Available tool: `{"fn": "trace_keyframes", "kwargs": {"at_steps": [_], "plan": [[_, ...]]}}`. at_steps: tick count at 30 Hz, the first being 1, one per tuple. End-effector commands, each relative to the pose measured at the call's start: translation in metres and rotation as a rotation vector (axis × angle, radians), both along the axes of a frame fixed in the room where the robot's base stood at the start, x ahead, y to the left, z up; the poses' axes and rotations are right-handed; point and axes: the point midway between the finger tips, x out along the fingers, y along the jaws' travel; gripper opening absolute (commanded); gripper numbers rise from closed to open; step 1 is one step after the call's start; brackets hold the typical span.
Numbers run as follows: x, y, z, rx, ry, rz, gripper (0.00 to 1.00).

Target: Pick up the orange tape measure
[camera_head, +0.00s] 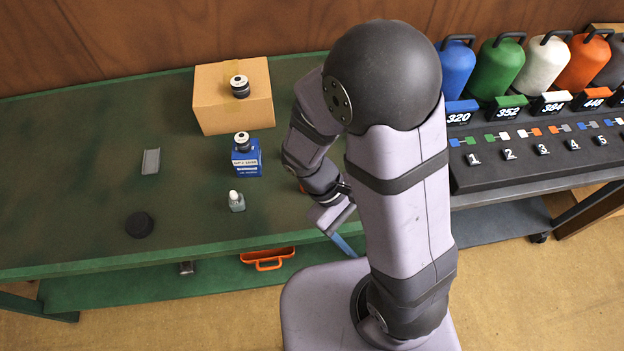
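My gripper (342,226) hangs over the front right part of the green bench, largely behind my own arm. Its fingers are too hidden to tell whether they are open or shut. A small orange patch (302,188) shows at the left edge of my wrist, above the bench top. It may be part of the orange tape measure, but most of it is hidden. No other tape measure can be made out clearly. An orange item with a handle-like opening (268,259) is on the lower shelf, below the bench's front edge.
On the green bench (90,190) are a cardboard box (215,110) topped by a dark cylinder, a blue box (247,165) topped by another, a small bottle (236,202), a grey tray (151,161) and a black disc (139,225). Coloured canisters (497,68) stand at right.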

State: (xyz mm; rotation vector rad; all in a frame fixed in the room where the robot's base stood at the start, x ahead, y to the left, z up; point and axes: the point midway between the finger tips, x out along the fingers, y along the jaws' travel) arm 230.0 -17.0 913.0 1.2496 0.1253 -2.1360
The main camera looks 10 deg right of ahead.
Motion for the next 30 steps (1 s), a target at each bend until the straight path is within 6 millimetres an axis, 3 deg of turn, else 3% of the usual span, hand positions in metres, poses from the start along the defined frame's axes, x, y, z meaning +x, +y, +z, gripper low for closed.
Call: {"fn": "trace_keyframes", "kwargs": {"at_steps": [5,14,21,30], "plan": [[0.003,-0.014,0.001,-0.232,0.142,0.297,0.72],[0.045,-0.013,0.000,-0.633,0.231,0.827,0.72],[0.083,0.024,-0.013,-0.925,0.189,1.288,0.72],[0.096,0.081,-0.045,-1.153,0.062,1.783,0.72]]}}
